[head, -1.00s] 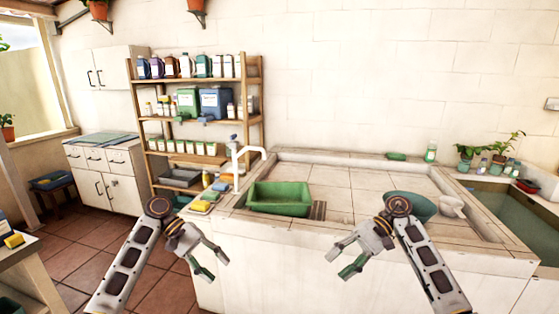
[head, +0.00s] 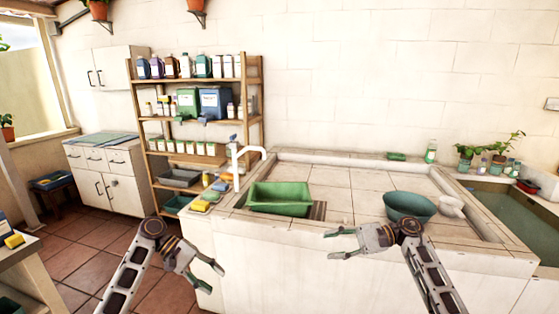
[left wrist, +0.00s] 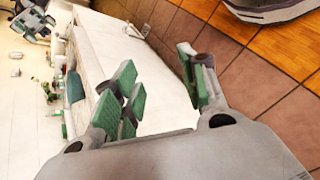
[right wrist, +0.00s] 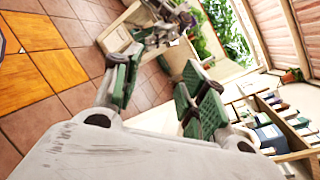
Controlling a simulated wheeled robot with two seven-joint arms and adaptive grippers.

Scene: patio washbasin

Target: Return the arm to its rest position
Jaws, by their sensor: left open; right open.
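My left gripper (head: 208,277) hangs in front of the washbasin counter at its left end, open and empty. Its green-padded fingers stand apart in the left wrist view (left wrist: 160,85). My right gripper (head: 333,243) is in front of the counter's front face, pointing left, open and empty. Its parted green-padded fingers also show in the right wrist view (right wrist: 155,85). Neither gripper touches anything that I can see.
The washbasin counter (head: 340,178) holds a green tub (head: 280,197), a teal bowl (head: 408,206) and a white mug (head: 451,206). A wooden shelf (head: 195,133) with bottles stands behind on the left. Tiled floor (head: 85,262) is clear on the left.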

